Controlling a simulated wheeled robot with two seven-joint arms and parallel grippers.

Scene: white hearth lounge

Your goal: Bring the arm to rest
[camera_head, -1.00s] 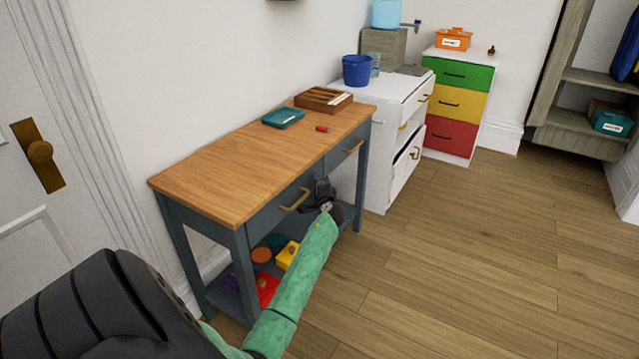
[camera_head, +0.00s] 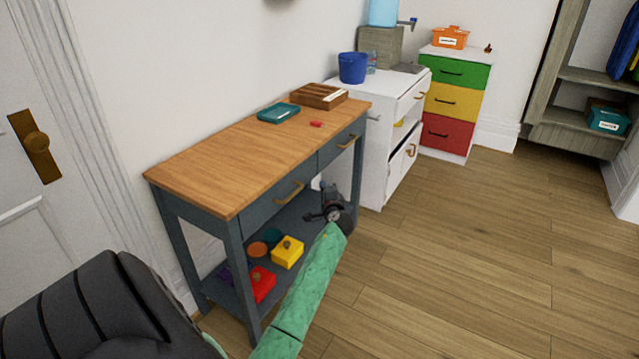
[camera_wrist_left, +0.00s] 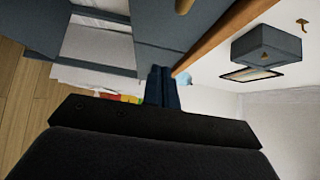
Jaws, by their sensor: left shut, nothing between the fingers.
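My left arm, with its green sleeve, reaches up from the bottom of the head view. My left gripper (camera_head: 328,214) is dark and small, just off the front right of the blue-grey table (camera_head: 245,155). It is shut and empty. In the left wrist view its closed fingers (camera_wrist_left: 162,88) stick up past the dark wrist body, with the table's blue-grey front and wooden edge behind them. Part of the gripper is hard to make out against the table's shelf. My right gripper is not in view.
The table top holds a teal tray (camera_head: 279,112), a wooden organizer (camera_head: 318,96) and a small red item (camera_head: 316,124). Its lower shelf holds a yellow block (camera_head: 288,252) and a red block (camera_head: 262,284). A white cabinet (camera_head: 372,150) stands beyond. Open floor (camera_head: 480,250) lies to the right.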

